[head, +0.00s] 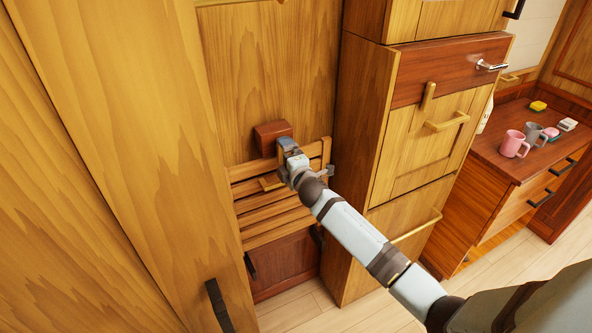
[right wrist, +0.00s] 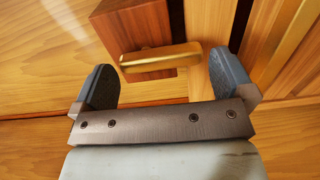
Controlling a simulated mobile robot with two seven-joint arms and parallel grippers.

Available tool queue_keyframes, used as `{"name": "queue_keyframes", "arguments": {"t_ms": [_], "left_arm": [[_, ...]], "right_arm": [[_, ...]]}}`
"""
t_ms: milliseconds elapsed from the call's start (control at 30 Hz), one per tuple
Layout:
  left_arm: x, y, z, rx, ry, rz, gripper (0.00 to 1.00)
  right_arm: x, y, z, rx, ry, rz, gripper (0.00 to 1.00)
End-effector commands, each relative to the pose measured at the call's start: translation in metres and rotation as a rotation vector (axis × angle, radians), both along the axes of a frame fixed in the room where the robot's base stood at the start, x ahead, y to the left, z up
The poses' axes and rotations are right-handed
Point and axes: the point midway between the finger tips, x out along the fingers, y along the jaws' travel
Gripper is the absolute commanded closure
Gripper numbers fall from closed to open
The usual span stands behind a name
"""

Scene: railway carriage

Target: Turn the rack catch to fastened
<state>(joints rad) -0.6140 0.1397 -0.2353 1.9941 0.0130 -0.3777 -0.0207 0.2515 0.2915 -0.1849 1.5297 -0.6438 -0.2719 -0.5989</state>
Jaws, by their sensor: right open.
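The rack catch shows as a red-brown block (head: 270,135) on the wooden wall above a slatted rack (head: 252,222). In the right wrist view its brass bar (right wrist: 160,56) lies nearly level across the front of the block (right wrist: 125,22). My right gripper (head: 286,147) is at the block, which it partly hides in the head view. In the right wrist view the open fingers (right wrist: 165,80) stand either side of the brass bar, one near each end. I cannot tell whether either touches it. My left gripper is not in view.
A tall wooden cabinet (head: 130,130) stands close on the left. A drawer cabinet (head: 365,110) stands right of the rack. Further right, a counter (head: 490,150) holds a pink mug (head: 513,144), a grey mug (head: 536,133) and small items.

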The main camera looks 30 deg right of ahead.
Motion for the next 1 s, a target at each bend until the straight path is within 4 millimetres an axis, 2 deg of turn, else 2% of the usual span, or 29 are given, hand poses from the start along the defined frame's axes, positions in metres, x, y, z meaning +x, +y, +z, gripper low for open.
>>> {"name": "queue_keyframes", "arguments": {"t_ms": [300, 500, 700, 1000], "left_arm": [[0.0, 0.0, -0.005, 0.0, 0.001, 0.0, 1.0], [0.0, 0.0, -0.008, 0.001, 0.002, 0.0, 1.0], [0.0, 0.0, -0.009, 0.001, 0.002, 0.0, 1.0], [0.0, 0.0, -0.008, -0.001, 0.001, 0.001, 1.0]], "right_arm": [[-0.072, 0.004, -0.001, 0.0, 0.001, 0.001, 0.0], [-0.108, 0.006, -0.001, 0.001, 0.002, 0.0, 0.0], [-0.123, 0.007, 0.0, 0.001, 0.001, 0.0, 0.0], [-0.125, 0.007, 0.0, 0.001, 0.001, -0.001, 0.0]]}}
